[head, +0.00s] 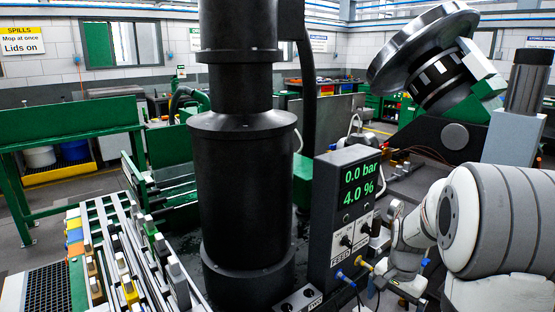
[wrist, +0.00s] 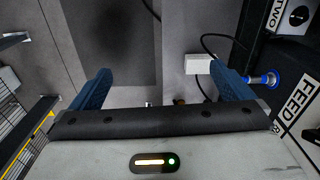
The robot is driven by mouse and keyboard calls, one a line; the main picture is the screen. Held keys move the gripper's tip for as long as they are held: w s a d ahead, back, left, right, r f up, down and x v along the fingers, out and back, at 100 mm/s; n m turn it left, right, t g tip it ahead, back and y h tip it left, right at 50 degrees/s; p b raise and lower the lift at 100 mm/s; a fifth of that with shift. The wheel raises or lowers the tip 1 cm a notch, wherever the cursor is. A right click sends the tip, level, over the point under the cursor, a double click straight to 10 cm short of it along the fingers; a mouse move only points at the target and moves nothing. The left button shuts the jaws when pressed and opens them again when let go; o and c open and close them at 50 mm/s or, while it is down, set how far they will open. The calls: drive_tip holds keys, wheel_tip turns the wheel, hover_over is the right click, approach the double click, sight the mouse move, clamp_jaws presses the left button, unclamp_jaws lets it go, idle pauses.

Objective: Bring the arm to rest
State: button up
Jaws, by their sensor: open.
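My gripper (wrist: 162,80) shows in the wrist view with its two blue fingers spread wide and nothing between them. It points toward a grey surface and floor below. In the head view my white and grey arm is folded at the right, beside the black panel marked FEED (head: 341,225); the fingers cannot be made out there. In the wrist view the panel's edge with the FEED label (wrist: 297,100) is at the right. A blue connector (wrist: 262,79) on it appears close beside the right finger; I cannot tell whether they touch.
A tall black column (head: 243,190) stands in the middle of the head view. A rack of slats (head: 115,245) is at left, and a large metal wheel (head: 420,45) at upper right. A white box (wrist: 197,64) with a black cable lies beyond the fingers.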

drive_tip(key=s+a+r+n+t, duration=0.1)
drive_tip(key=s+a+r+n, duration=0.3)
drive_tip(key=s, duration=0.5)
drive_tip(key=s+a+r+n+t, duration=0.1)
drive_tip(key=s+a+r+n, duration=0.4)
drive_tip(key=s+a, duration=0.4)
drive_tip(key=shift+s+r+n, duration=0.15)
drive_tip(key=shift+r+n, duration=0.05)
drive_tip(key=shift+n, duration=0.1)
drive_tip(key=shift+a, duration=0.1)
